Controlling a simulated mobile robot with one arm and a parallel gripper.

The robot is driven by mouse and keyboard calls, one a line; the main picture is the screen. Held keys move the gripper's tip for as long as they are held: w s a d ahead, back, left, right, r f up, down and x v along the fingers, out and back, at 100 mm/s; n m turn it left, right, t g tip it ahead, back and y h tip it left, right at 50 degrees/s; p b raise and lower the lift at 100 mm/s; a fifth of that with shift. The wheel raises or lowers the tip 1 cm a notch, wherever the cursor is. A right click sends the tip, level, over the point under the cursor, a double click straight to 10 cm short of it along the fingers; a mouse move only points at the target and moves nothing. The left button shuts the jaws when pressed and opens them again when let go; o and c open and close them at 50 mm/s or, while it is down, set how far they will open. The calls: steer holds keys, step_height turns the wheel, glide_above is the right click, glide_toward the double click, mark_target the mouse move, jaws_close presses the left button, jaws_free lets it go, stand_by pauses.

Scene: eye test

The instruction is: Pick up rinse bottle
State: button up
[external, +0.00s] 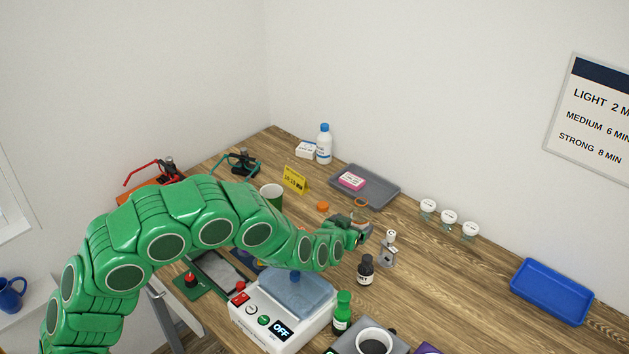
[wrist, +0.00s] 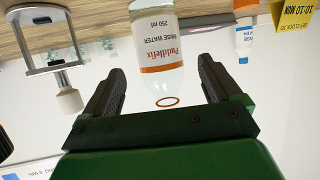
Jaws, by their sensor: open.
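The rinse bottle (wrist: 160,45) is clear, with a white label reading "Puddlefix RINSE WATER 250 ml" and an orange ring at its top. In the wrist view it appears upside down, in line with the gap between my fingers; I cannot tell whether it lies between them or just beyond. In the external view the bottle (external: 361,213) shows partly behind my gripper (external: 357,231). My gripper (wrist: 162,75) is open, a dark finger on each side of the bottle, with no clear contact.
A metal stand (external: 388,250) and dark bottle (external: 366,270) are close to my gripper. A grey tray (external: 382,191) lies behind, an orange cap (external: 322,207) to the left. Bare table lies right, before the blue tray (external: 551,291).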

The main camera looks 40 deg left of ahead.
mark_target(362, 218)
steer(key=shift+x, duration=3.95)
steer(key=c, duration=1.1)
